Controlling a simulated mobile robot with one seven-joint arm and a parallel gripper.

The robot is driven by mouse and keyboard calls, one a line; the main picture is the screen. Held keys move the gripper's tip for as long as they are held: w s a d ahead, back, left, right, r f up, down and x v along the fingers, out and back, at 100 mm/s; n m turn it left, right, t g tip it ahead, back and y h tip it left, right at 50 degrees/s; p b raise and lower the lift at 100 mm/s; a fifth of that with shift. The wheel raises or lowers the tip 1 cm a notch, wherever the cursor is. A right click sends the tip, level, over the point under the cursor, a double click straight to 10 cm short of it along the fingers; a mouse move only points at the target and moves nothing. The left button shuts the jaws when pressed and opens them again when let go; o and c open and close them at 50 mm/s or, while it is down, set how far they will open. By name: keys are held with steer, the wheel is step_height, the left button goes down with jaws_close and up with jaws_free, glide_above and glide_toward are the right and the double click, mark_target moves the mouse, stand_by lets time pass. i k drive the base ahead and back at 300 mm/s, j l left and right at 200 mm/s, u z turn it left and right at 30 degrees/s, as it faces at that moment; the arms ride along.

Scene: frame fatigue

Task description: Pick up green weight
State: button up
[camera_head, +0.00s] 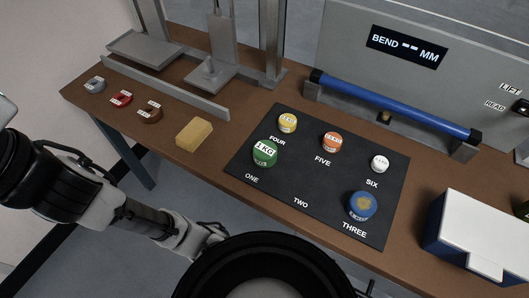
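The green weight (264,156) is a short upright cylinder with a white top label reading 1 KG. It stands on the dark mat (303,183), just above the printed word ONE. Nothing covers it and nothing touches it. Links of my arm show at the lower left, apart from the weight. I cannot make out my gripper's fingers in this view.
Yellow (287,123), orange (332,142), white (379,163) and blue (362,206) weights share the mat; the area above TWO is bare. A yellow block (194,134) lies left. A blue bar (392,105) spans behind. A white-lidded box (483,228) stands right.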

mark_target(266, 151)
steer(key=k+j+z, duration=0.1)
steer(key=j+z, duration=0.2)
steer(key=k+j+z, duration=0.1)
steer(key=j+z, duration=0.25)
steer(key=z, duration=0.3)
